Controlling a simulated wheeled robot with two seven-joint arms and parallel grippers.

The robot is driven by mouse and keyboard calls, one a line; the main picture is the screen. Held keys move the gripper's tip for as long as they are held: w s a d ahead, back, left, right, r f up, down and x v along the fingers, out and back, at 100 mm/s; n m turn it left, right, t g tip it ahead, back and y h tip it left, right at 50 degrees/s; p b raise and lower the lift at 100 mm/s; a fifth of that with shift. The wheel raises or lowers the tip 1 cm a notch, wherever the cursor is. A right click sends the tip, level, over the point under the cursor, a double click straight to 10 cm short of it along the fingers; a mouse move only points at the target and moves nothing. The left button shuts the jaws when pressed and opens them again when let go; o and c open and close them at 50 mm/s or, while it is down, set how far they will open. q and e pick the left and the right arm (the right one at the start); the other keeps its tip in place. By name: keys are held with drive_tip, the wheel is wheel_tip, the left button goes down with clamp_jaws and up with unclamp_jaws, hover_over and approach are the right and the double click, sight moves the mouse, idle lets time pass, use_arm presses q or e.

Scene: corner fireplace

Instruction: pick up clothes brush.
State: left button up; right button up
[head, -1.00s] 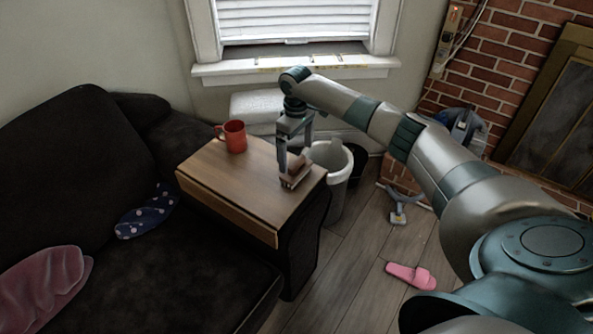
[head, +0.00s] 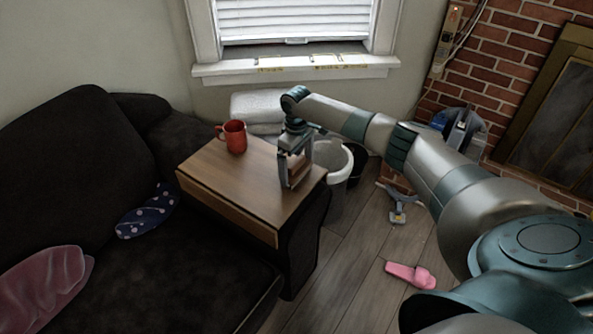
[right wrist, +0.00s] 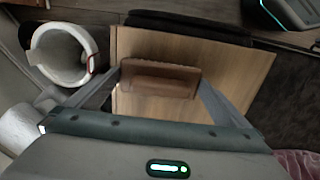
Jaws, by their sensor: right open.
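The clothes brush (head: 297,170) is a small brown wooden block lying near the right end of the wooden tray top (head: 225,185) over the sofa arm. My right gripper (head: 295,177) is pointing down over the brush, with its jaws open. In the right wrist view the brush (right wrist: 160,79) lies between the two fingers, one near each end; I cannot tell whether they touch it. The fingers partly hide the brush in the head view. My left gripper is not in view.
A red mug (head: 234,137) stands at the back of the tray top. A white bin (head: 338,165) stands just right of it. A dark sofa (head: 150,275) fills the left. A pink slipper (head: 410,275) lies on the floor.

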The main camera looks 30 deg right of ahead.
sight(296, 161)
drive_tip(key=shift+c, duration=0.6)
drive_tip(key=c, duration=0.6)
drive_tip(key=shift+r, duration=0.1)
drive_tip(key=shift+r, duration=0.6)
wheel_tip(296, 161, up, 2)
drive_tip(key=shift+r, duration=0.25)
drive_tip(key=shift+s+d+r, duration=0.1)
drive_tip(key=shift+s+r, duration=1.1)
drive_tip(key=shift+s, duration=0.75)
drive_tip(key=shift+s+d+r, duration=0.1)
drive_tip(key=shift+s+r, duration=1.05)
drive_tip(key=shift+s, duration=0.8)
drive_tip(key=shift+s+r, duration=1.2)
drive_tip(key=shift+s, duration=0.75)
